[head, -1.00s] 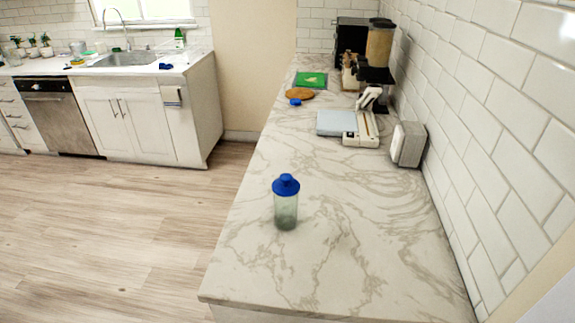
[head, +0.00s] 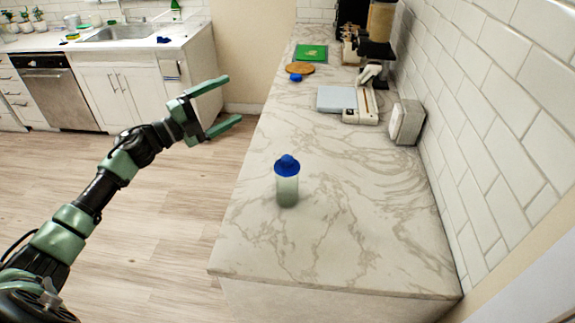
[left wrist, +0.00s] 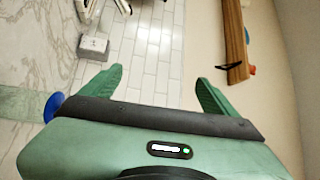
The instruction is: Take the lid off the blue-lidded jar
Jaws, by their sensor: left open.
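The blue-lidded jar (head: 287,188) stands upright on the marble counter, with a clear, greyish body and its blue lid (head: 287,165) on top. In the left wrist view the blue lid (left wrist: 54,106) shows at the left edge, partly hidden by my gripper's body. My left gripper (head: 234,100) is open and empty, to the left of the jar and farther back, near the counter's left edge and apart from the jar. Its two green fingers also show spread in the left wrist view (left wrist: 158,82). My right gripper is not in view.
The marble counter (head: 330,235) is clear around the jar. Farther back are a white-and-grey device (head: 340,100), a grey box (head: 407,122), a small blue object (head: 295,78), a brown round board (head: 300,69) and a green board (head: 310,52). A tiled wall (head: 500,130) bounds the right.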

